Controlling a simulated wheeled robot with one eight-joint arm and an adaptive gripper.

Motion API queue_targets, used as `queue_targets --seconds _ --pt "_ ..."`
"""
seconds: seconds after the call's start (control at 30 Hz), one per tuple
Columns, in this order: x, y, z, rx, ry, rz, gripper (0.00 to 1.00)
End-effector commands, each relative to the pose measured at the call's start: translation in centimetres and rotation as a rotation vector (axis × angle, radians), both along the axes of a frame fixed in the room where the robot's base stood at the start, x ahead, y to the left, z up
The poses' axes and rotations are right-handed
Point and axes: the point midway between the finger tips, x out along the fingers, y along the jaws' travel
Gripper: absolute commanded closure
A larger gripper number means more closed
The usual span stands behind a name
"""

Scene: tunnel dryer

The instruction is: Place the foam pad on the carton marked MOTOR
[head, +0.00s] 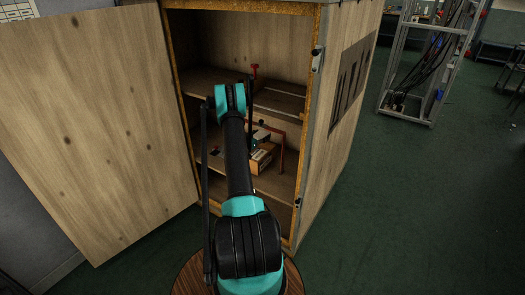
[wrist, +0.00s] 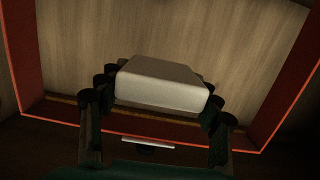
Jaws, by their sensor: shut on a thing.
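In the wrist view, my gripper (wrist: 160,88) is shut on the foam pad (wrist: 162,84), a pale grey-white block with rounded edges. The fingers press it from its left and right sides. In the head view, a brown carton (head: 262,158) with a pale label stands on a shelf inside the wooden cabinet. Its marking is too small to read, so I cannot tell whether it says MOTOR. My arm hides part of the carton and most of my gripper there. The wrist view does not clearly show the carton under the pad.
A red frame (head: 281,146) stands around the carton area; red bars (wrist: 283,85) border the wrist view. The wooden cabinet (head: 335,120) has side walls close to my arm, an upper shelf (head: 278,101) above, and its door (head: 90,110) open at the left.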

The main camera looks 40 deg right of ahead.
Motion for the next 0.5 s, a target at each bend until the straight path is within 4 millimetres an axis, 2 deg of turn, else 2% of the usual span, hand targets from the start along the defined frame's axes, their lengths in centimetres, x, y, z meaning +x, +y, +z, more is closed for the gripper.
queue_targets --seconds 0.2,0.5 --pt "0.0 0.0 -3.7 0.000 0.000 0.001 0.51" --pt "0.1 0.1 -6.0 0.000 0.000 0.002 0.51"
